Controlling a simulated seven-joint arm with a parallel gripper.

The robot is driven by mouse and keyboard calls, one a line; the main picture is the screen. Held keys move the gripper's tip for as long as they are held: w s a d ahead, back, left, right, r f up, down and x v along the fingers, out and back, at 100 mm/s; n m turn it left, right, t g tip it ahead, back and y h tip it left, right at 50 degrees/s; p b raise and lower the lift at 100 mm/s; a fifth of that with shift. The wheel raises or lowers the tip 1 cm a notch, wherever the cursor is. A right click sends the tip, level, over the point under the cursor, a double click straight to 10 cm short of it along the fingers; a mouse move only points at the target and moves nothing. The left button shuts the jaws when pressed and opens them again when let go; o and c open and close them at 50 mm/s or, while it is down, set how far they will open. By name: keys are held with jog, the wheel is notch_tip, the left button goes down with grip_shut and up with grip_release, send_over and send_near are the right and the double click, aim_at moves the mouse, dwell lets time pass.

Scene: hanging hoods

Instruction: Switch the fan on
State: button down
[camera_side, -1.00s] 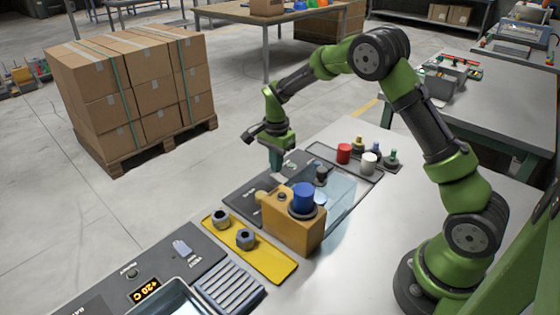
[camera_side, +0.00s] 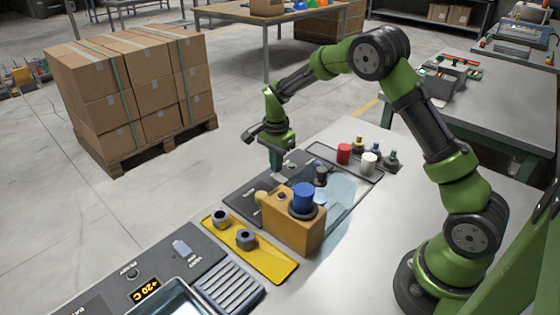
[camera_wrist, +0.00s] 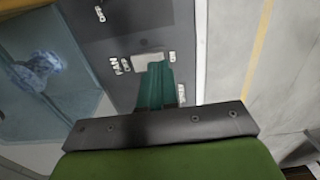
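My gripper (camera_side: 277,163) points down over the far end of a dark grey panel (camera_side: 240,191). Its teal fingers (camera_wrist: 157,82) look shut together, with nothing seen between them. In the wrist view the fingertips overlap the edge of a pale rectangular plate (camera_wrist: 148,61) on the panel. Small white labels (camera_wrist: 120,66) lie around the plate. I cannot tell whether the fingertips touch it, and part of it is hidden behind them. A clear bluish hood (camera_wrist: 60,40) stands left of the fingers, with a pale cloudy shape inside. I cannot make out a fan.
An orange block with a blue knob (camera_side: 303,197) stands near the hood. A yellow tray (camera_side: 270,262) holds two dark nuts. Red and white containers (camera_side: 344,153) stand on a tray behind. A control panel with a lit display (camera_side: 146,290) is at front left. The bench top at right is clear.

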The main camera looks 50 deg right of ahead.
jog(key=shift+f, duration=0.9)
dwell(0.4)
jog(key=shift+r, duration=3.55)
jog(key=shift+n, duration=0.3)
jog(key=shift+s+a+f+n, duration=0.15)
jog(key=shift+s+f+n, duration=0.05)
jog(key=shift+s+n, duration=0.3)
jog(key=shift+s+a+f+n, duration=0.15)
jog(key=shift+s+n, duration=0.25)
jog(key=shift+n, duration=0.2)
jog(key=s+a+r+n+t, duration=0.2)
jog(key=s+r+n, duration=0.1)
jog(key=s+r, duration=0.2)
jog(key=s+a+r+n+t+y, duration=0.1)
jog(key=s+a+r+n+t, duration=0.1)
jog(key=s, duration=0.8)
jog(key=s+a+r+n+t+y, duration=0.1)
jog(key=s+a+r+n+t, duration=0.2)
jog(key=s+r+n, duration=0.3)
notch_tip(320, 180, up, 3)
jog(key=shift+s+a+r, duration=0.1)
jog(key=shift+s+a, duration=0.5)
jog(key=shift+s, duration=0.4)
